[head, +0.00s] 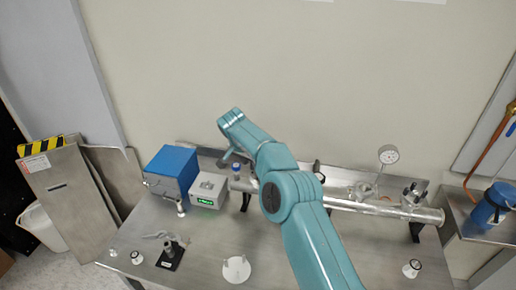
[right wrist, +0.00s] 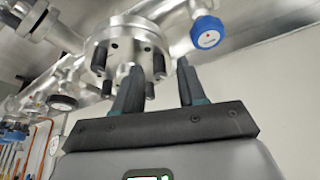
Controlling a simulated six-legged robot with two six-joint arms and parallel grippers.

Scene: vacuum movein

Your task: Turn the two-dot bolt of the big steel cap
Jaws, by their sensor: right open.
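The big steel cap (right wrist: 128,50) is a round flange in the upper part of the right wrist view, with several dark bolts around it. One dark bolt (right wrist: 158,66) shows in the gap between the fingers of my right gripper (right wrist: 158,64). The gripper is open, and I cannot tell whether either finger touches the bolt. Dot marks on the bolts are too small to read, so I cannot tell which has two dots. In the head view my right arm covers part of the steel pipework (head: 375,208), and the cap is not clear there. My left gripper is not in view.
A blue round knob (right wrist: 207,32) sits just right of the cap.

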